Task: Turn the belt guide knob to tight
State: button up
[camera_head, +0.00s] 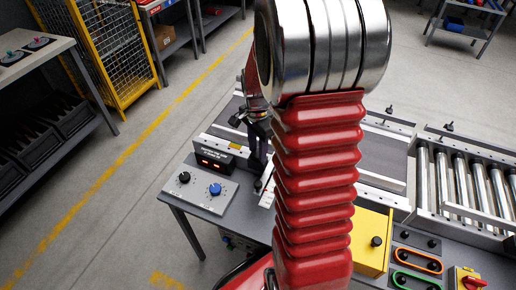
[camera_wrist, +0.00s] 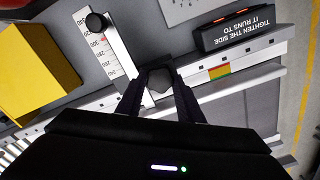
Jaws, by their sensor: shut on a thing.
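In the wrist view a dark faceted knob (camera_wrist: 159,80) sits at the edge of the conveyor's side rail, between my fingertips. My gripper (camera_wrist: 158,88) is shut on this knob, with one black finger on each side. No mark of its turning position can be made out. A small red, yellow and green strip (camera_wrist: 219,72) lies on the rail to its right. A black display box (camera_wrist: 238,28) reads "TIGHTEN THE SIDE IT RUNS TO", upside down in this view. In the head view the box (camera_head: 214,158) shows red lights, and my red arm hides most of the gripper and the knob.
A white numbered scale (camera_wrist: 105,42) with a black knob (camera_wrist: 97,22) and a yellow box (camera_wrist: 37,75) are close left of my gripper. In the head view a grey panel (camera_head: 201,200) has a black and a blue knob (camera_head: 215,189). Rollers (camera_head: 460,180) lie at right.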

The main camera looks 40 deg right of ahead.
aim_at(257, 152)
jog(key=shift+w, duration=0.1)
jog(key=o, duration=1.1)
jog(key=shift+c, duration=0.2)
jog(key=shift+r, duration=0.1)
notch_tip(257, 152, up, 14)
jog(key=shift+f, duration=0.2)
